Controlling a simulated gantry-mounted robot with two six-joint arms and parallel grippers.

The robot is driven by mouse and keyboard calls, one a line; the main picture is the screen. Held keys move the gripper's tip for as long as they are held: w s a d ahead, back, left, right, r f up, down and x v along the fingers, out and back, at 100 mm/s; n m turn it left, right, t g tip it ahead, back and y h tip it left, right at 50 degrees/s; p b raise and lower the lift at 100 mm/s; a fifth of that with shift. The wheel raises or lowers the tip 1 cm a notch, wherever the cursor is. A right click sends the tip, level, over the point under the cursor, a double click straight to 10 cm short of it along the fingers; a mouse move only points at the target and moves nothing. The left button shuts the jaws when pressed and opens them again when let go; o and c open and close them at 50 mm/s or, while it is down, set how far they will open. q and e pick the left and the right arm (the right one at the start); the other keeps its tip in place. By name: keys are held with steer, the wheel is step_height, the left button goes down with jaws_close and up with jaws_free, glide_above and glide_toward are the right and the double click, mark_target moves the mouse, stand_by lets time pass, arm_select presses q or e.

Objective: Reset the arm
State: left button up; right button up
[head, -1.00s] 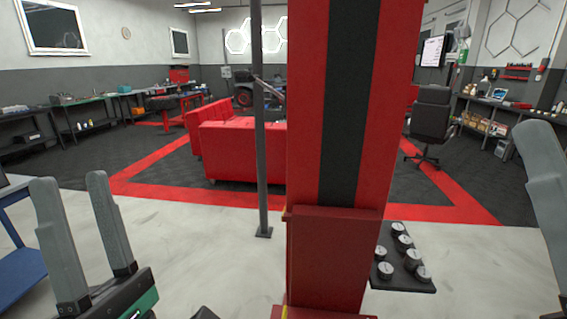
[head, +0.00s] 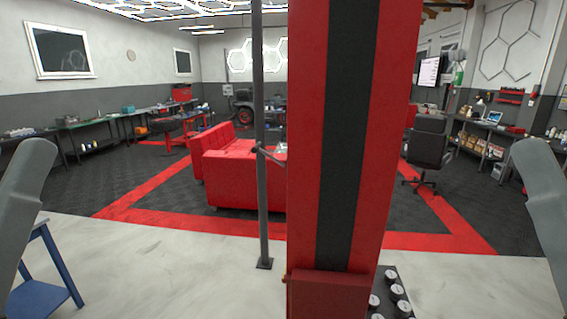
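A grey finger-like part of my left arm (head: 25,205) stands at the left edge of the head view, cut off by the frame. A matching grey part of my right arm (head: 548,205) stands at the right edge, also cut off. Only one such piece shows on each side, so I cannot tell how far the fingers are apart. Nothing is seen held between them. Both are well apart from the red post in the middle.
A tall red post with a black stripe (head: 347,130) blocks the centre. A thin grey pole (head: 260,205) stands left of it. A dark tray with several round pads (head: 388,281) lies right of its foot. A blue stand (head: 43,290) is lower left. Red seats (head: 235,180) are behind.

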arm_select(q)
step_height(320, 180, up, 18)
steer(key=p, duration=1.4)
arm_select(e)
step_height(320, 180, up, 18)
arm_select(q)
step_height(320, 180, down, 61)
steer(key=b, duration=6)
steer(key=shift+b, duration=0.4)
arm_select(e)
step_height(320, 180, down, 61)
